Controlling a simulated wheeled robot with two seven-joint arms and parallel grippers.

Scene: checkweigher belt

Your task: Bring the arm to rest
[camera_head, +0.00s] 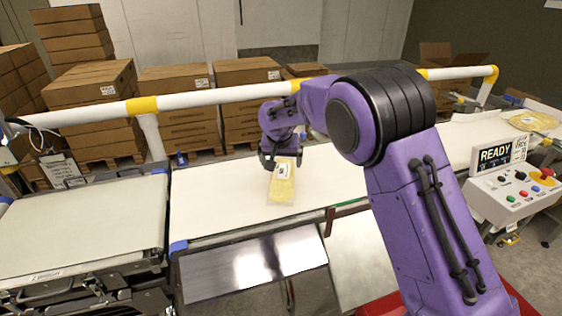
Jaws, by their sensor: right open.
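My right arm is purple with black joints and reaches in from the lower right over the white belt (215,205). My right gripper (281,166) is dark, points down and is open at the far end of a pale yellow packet (282,190). The packet lies flat on the belt and has a white label with a dark code. I cannot tell whether the fingers touch the packet. My left gripper is not in view.
A white rail with yellow bands (210,97) runs behind the belt. A READY display (495,155) and a button panel (525,190) stand at the right. Another yellow packet (533,121) lies at the far right. Stacked cartons (180,90) stand behind. The left belt section (85,230) is bare.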

